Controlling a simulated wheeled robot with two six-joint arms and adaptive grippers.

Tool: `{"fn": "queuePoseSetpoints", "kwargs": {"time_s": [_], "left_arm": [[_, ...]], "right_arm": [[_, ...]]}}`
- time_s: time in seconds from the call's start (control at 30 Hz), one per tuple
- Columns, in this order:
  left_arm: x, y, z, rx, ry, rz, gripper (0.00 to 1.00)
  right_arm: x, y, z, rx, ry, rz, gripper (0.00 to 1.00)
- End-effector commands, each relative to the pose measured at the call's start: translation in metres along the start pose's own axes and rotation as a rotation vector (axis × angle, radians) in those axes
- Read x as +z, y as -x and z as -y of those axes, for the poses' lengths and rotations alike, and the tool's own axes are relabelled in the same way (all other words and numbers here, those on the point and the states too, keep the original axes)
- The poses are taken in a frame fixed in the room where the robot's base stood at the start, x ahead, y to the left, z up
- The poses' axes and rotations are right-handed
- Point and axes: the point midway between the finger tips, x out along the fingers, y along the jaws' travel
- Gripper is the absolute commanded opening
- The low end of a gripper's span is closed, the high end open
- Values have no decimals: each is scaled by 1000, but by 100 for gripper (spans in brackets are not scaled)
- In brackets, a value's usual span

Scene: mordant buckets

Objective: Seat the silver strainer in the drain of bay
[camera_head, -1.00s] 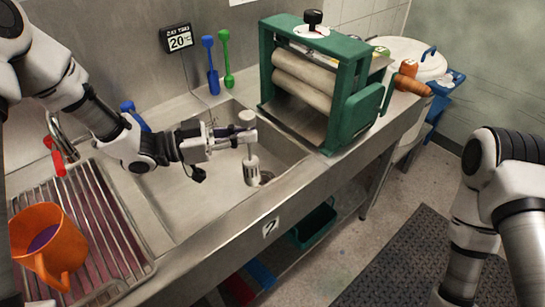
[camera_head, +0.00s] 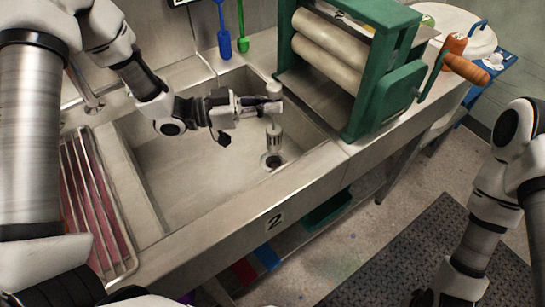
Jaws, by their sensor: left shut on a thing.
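The silver strainer (camera_head: 273,136) hangs upright below my left gripper (camera_head: 268,105), which is shut on its upper stem. The strainer is inside the sink basin (camera_head: 190,180), and its lower end shows just above the round drain (camera_head: 272,161) in the picture. A small gap seems to show between them, but the exact height is hard to tell. The sink front carries a label with a 2 (camera_head: 275,220). My right arm is at the right, and its gripper is not visible.
A green roller press (camera_head: 385,105) with an orange-handled crank (camera_head: 466,68) stands right of the sink. A drying rack (camera_head: 95,205) lies to the left. Blue (camera_head: 224,43) and green (camera_head: 242,40) utensils stand behind the basin. The basin floor left of the drain is clear.

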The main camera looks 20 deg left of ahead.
Motion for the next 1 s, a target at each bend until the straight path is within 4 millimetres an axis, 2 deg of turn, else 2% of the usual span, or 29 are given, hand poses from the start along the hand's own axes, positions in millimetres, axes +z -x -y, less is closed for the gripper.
{"fn": "queuePoseSetpoints", "kwargs": {"time_s": [0.1, 0.4, 0.8, 0.9, 1.0], "left_arm": [[28, 0, 0, 1, 4, 4, 0], [78, 1, -1, 2, 2, 3, 0], [88, 1, 0, 1, 0, 0, 0], [87, 1, 0, 1, 0, 0, 32], [87, 1, 0, 1, 0, 0, 32]], "right_arm": [[0, 2, 0, 0, 0, -1, 40], [0, 4, 0, 0, 0, -1, 40], [0, 0, 0, 0, 0, -1, 40], [0, 1, 0, 0, 0, -1, 40], [0, 1, 0, 0, 0, -1, 40]]}}
